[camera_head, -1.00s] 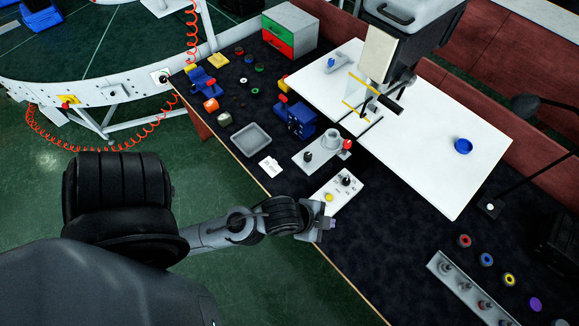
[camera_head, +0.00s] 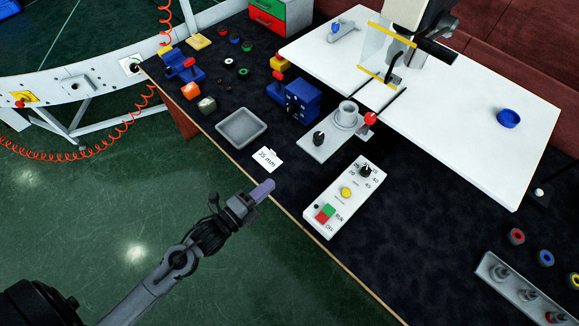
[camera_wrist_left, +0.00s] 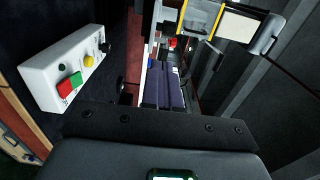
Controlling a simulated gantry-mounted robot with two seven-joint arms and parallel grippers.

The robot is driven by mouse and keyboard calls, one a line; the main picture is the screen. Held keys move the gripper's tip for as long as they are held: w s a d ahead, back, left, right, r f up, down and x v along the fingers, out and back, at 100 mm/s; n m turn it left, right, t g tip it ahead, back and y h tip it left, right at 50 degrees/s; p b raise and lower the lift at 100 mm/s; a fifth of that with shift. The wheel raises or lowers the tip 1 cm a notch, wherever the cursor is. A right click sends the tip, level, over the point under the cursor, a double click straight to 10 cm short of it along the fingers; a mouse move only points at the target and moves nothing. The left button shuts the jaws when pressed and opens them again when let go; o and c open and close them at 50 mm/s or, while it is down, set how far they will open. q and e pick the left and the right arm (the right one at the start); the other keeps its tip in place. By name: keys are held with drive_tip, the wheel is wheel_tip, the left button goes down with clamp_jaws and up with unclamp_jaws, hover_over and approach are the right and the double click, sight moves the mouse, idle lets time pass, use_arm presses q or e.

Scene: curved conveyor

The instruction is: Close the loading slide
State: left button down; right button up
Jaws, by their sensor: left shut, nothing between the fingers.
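The loading slide (camera_head: 318,145) is a light grey plate with a round cup (camera_head: 347,114), a black knob and a red ball knob (camera_head: 370,118) on it. It lies on the dark bench, out in front of the white machine table, near two dark rails (camera_head: 388,103). My left gripper (camera_head: 263,190) is shut and empty at the bench's front edge, below and left of the slide and apart from it. In the left wrist view its purple fingers (camera_wrist_left: 171,92) are together, and a red knob (camera_wrist_left: 173,43) shows beyond them. My right gripper is out of view.
A white control box (camera_head: 345,197) with red, green and yellow buttons stands right of my left gripper. A "35 mm" card (camera_head: 267,159) and a grey tray (camera_head: 241,128) lie to its upper left. A blue block (camera_head: 293,99) stands left of the slide.

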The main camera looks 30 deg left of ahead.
use_arm(q)
drive_tip(key=f, duration=0.1)
approach(309, 153)
drive_tip(key=x, duration=0.5)
drive_tip(key=shift+x, duration=0.9)
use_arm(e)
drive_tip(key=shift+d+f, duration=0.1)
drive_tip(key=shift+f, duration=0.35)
use_arm(q)
drive_tip(key=shift+r, duration=0.15)
